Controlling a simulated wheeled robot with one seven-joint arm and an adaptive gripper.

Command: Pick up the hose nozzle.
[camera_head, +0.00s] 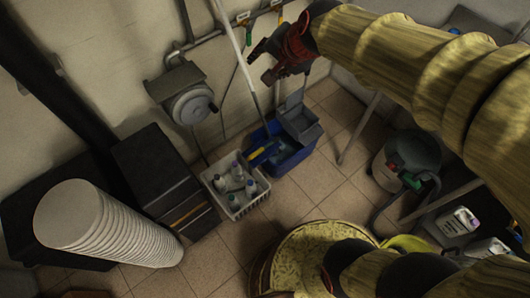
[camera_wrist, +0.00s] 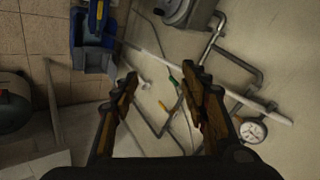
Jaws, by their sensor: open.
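I cannot pick out the hose nozzle with certainty. A green fitting (camera_head: 412,181) sits at the end of a dark curved hose (camera_head: 380,217) at the right of the head view, beside a grey round machine (camera_head: 405,152); I cannot tell if it is the nozzle. My gripper (camera_head: 259,66) is raised near the wall at the top of the head view, far from that fitting. In the wrist view my gripper (camera_wrist: 160,80) is open with nothing between its fingers. Beyond it are wall pipes and small green and yellow pieces (camera_wrist: 174,81).
A blue mop bucket (camera_head: 289,156) and a white crate of bottles (camera_head: 236,193) stand on the tiles. Black drawers (camera_head: 160,170) and a white ribbed stack (camera_head: 110,225) are left. A wall reel (camera_head: 191,105), a pole (camera_head: 233,40) and a gauge (camera_wrist: 252,131) are near the wall.

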